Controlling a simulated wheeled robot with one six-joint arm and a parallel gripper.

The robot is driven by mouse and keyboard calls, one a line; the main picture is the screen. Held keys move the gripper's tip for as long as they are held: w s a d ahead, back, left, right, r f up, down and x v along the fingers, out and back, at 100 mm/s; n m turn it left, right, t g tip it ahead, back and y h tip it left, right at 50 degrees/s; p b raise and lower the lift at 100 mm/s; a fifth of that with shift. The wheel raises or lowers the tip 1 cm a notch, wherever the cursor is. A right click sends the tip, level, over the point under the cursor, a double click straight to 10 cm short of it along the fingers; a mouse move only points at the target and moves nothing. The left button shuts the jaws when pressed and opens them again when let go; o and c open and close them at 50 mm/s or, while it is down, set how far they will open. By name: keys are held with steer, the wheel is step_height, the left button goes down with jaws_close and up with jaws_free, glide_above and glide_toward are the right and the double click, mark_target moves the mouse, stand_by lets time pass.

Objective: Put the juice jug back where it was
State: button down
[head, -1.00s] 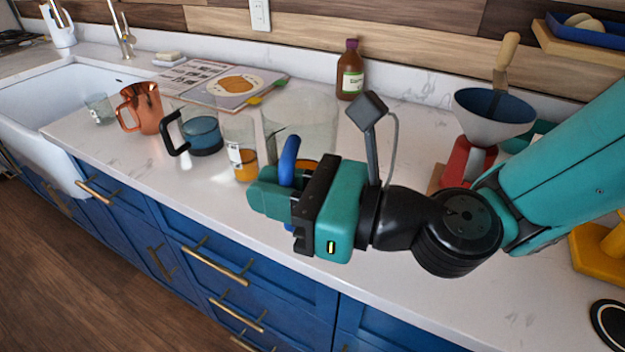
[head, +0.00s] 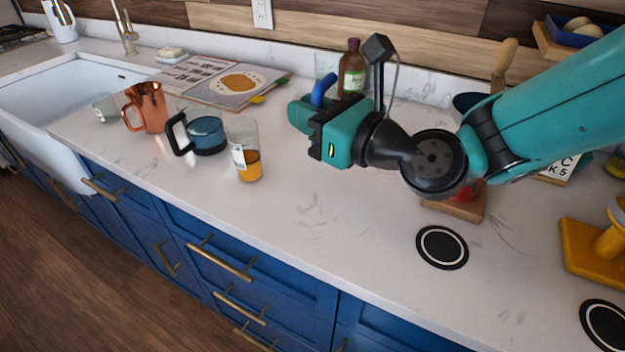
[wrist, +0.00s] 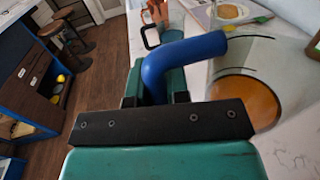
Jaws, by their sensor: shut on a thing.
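The juice jug is clear glass with a blue handle (head: 322,91) and orange juice (wrist: 245,97) inside. My gripper (head: 306,113) is shut on this handle, which also shows between my fingers in the wrist view (wrist: 180,56). In the head view the jug is mostly hidden behind my gripper, with only some glass showing near the brown bottle. I cannot tell whether its base touches the counter. A round black coaster with a pale ring (head: 442,247) lies bare at the front of the counter, and another (head: 606,325) lies at the lower right.
A tall glass with orange juice (head: 249,165), a black-handled blue jug (head: 206,134) and a copper pitcher (head: 151,108) stand left of my gripper. A brown bottle (head: 352,72) stands behind it. A yellow stand (head: 590,254) is at right.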

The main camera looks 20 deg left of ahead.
step_height(320, 180, down, 11)
steer(key=b, duration=0.2)
steer(key=shift+f+b, duration=0.1)
steer(key=shift+b, duration=0.2)
steer(key=shift+f, duration=0.1)
steer(key=c, duration=1.1)
jaws_free()
steer(key=b+v, duration=0.8)
steer(key=v, duration=0.3)
steer(key=shift+f+b, duration=0.1)
steer(key=shift+b, duration=0.2)
steer(key=shift+s+d, duration=0.15)
steer(key=shift+d, duration=0.35)
